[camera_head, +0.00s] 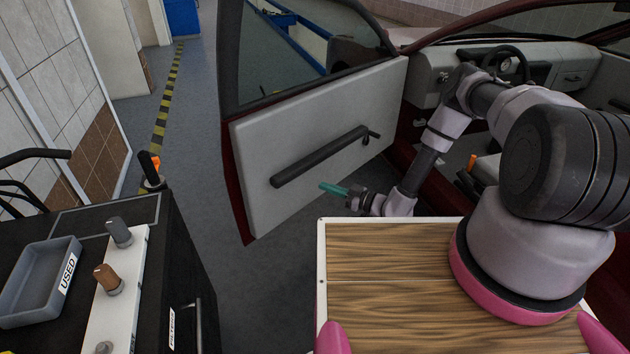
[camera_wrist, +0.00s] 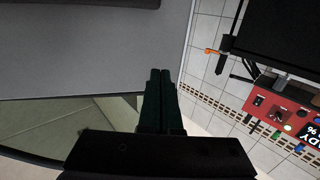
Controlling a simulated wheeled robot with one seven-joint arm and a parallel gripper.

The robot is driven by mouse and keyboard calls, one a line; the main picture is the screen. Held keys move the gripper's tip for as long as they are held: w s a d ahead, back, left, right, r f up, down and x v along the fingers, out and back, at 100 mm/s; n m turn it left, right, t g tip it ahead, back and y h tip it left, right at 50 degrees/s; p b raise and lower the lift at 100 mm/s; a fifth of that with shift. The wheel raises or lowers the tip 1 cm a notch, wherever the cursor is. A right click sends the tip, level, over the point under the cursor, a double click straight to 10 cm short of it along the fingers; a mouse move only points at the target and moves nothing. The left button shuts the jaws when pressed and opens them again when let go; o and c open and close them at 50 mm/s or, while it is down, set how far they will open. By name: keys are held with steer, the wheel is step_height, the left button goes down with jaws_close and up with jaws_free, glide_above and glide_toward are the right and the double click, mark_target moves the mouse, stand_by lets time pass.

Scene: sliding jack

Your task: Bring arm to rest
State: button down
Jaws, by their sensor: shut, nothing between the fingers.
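My gripper (camera_head: 334,188) has teal fingers and sits in front of the grey inner panel of the open car door (camera_head: 310,140), below the dark armrest. The wrist view shows the two fingers (camera_wrist: 160,76) side by side and closed together, with nothing between them. My arm (camera_head: 430,160) is bent, its elbow up by the car's dashboard and its forearm angled down toward the door. I cannot tell whether the gripper touches the door.
A black cart (camera_head: 130,235) at left carries a grey tray (camera_head: 75,250) marked USED and several knobs on a white strip. The car's steering wheel (camera_head: 510,62) is at upper right. Grey floor (camera_head: 205,120) lies clear between cart and door.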

steer(key=s+d+r+n+g+h, duration=0.15)
steer(key=r+n+g, duration=0.25)
steer(key=r+n, duration=0.65)
steer(key=s+d+r+n+g+h, duration=0.1)
steer(key=d+r+n+g, duration=0.2)
steer(key=r+n, duration=0.8)
steer(key=s+d+r+n+g+h, duration=0.15)
steer(key=r+n+g, duration=0.25)
steer(key=r+n, duration=0.7)
steer(key=s+d+r+n+t+h, duration=0.3)
steer(key=s+d+r+n, duration=0.2)
steer(key=s+r+n, duration=0.1)
steer(key=s+d+r+n+t+h, duration=0.3)
steer(key=s+d+r+n, duration=0.2)
steer(key=r+n, duration=0.4)
steer(key=s+d+r+n+t+h, duration=0.3)
steer(key=s+d+r+n, duration=0.2)
steer(key=s+r+n, duration=0.3)
step_height(320, 180, up, 2)
steer(key=shift+r+h, duration=0.25)
steer(key=shift+h, duration=0.15)
steer(key=shift+d, duration=0.15)
